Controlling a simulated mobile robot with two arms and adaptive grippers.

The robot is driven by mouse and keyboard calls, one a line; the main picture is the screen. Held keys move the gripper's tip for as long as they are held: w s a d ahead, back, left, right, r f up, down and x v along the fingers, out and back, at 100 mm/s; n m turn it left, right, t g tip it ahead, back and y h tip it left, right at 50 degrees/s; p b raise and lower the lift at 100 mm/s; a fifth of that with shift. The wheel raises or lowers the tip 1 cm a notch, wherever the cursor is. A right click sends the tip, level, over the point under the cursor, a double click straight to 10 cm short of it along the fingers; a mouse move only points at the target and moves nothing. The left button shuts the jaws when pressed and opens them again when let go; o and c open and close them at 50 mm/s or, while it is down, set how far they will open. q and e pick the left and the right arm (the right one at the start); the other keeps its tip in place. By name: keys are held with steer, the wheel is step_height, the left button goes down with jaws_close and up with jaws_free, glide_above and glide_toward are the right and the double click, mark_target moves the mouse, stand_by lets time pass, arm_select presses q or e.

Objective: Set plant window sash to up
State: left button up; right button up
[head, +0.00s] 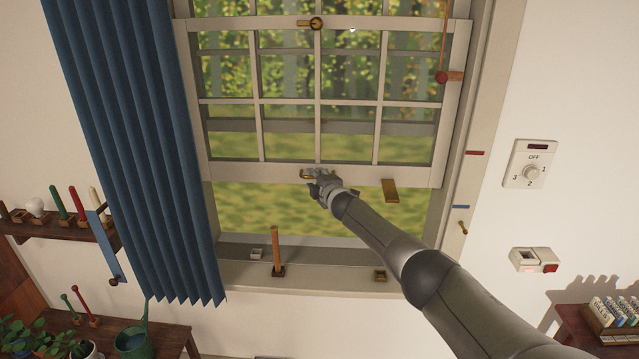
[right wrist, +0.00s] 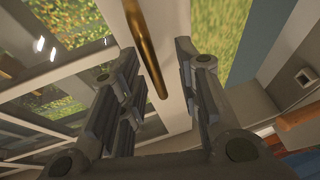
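The white window sash (head: 270,172) stands partly raised, with a gap between its bottom rail and the sill (head: 345,278). A brass handle (head: 304,175) sits on the bottom rail. My right gripper (head: 316,182) is at this handle. In the right wrist view, the brass bar (right wrist: 147,45) shows between the two separated fingers of my right gripper (right wrist: 158,75), with space on both sides; I cannot tell whether either finger touches it. A round brass latch (head: 316,23) is on the upper rail. My left gripper is not in view.
A wooden stick (head: 277,248) stands on the sill, with small fittings nearby. A brown block (head: 390,190) hangs at the bottom rail. Red (head: 474,153) and blue (head: 461,207) marks are on the right frame. A blue curtain (head: 135,140) hangs left; a dial (head: 530,173) is right.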

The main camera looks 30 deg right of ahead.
steer(key=v, duration=1.2)
steer(key=shift+d, duration=0.15)
stand_by(0.4)
stand_by(0.4)
